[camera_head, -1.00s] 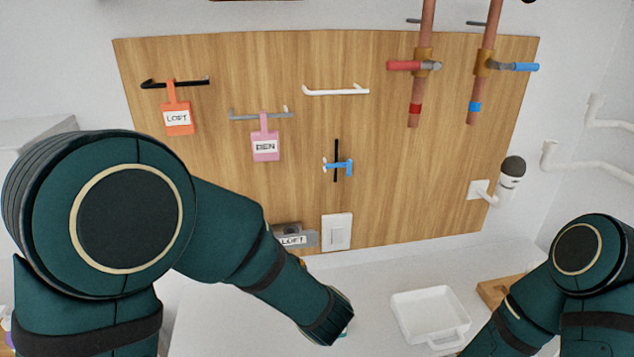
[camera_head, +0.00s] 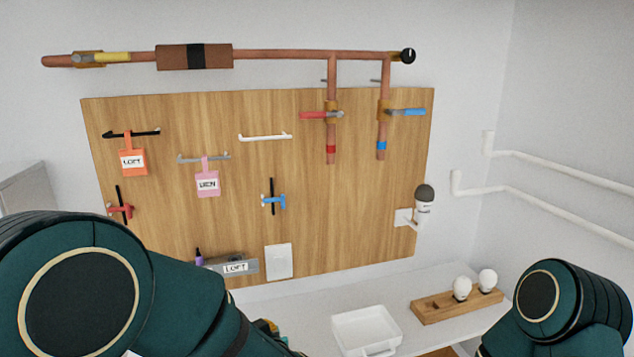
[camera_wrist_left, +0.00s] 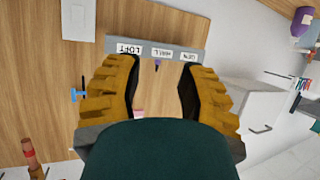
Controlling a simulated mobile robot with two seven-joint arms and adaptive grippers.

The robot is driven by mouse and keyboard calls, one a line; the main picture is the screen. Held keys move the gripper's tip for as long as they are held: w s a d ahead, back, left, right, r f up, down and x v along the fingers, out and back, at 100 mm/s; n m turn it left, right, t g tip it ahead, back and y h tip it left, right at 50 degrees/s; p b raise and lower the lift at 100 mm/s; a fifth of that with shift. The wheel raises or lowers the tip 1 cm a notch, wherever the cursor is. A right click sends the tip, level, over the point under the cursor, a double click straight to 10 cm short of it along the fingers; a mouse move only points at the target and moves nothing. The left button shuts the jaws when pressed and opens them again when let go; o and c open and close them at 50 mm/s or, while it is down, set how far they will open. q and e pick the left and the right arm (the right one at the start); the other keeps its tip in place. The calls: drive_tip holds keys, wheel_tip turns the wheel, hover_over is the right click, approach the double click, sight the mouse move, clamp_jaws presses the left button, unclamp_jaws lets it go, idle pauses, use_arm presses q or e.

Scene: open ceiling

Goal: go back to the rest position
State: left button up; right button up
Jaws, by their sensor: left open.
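My left gripper (camera_wrist_left: 158,75) is open in the left wrist view, its two yellow ridged fingers apart with nothing held between them. It points toward the wooden wall board, whose grey labelled rail (camera_wrist_left: 190,53) shows beyond the fingertips. In the head view my left arm fills the lower left, and only a small yellow part near its end shows at the bottom edge. My right arm enters at the lower right of the head view; its gripper is out of view.
The wooden board (camera_head: 350,200) carries tagged hooks, small handles and copper pipes with valves. A white tray (camera_head: 340,326) and a wooden block (camera_head: 430,308) with white bulbs stand on the counter. White wall pipes (camera_head: 560,207) run at right.

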use_arm(q)
wheel_tip(320, 180, down, 11)
drive_tip(key=w+m+h+b, duration=0.1)
drive_tip(key=m+h+b, duration=0.1)
drive_tip(key=h, duration=0.1)
drive_tip(key=s+d+f+m+g+h+b, duration=0.1)
drive_tip(key=s+f+g+h, duration=0.3)
drive_tip(key=s+f, duration=0.4)
drive_tip(key=s+d+f+m+g+h+b, duration=0.1)
drive_tip(key=s+f+m+g+h+b, duration=0.1)
drive_tip(key=s+f, duration=0.7)
wheel_tip(320, 180, down, 6)
drive_tip(key=g+h+b, duration=0.1)
drive_tip(key=g+h, duration=0.1)
drive_tip(key=g, duration=0.1)
drive_tip(key=shift+d+h, duration=0.3)
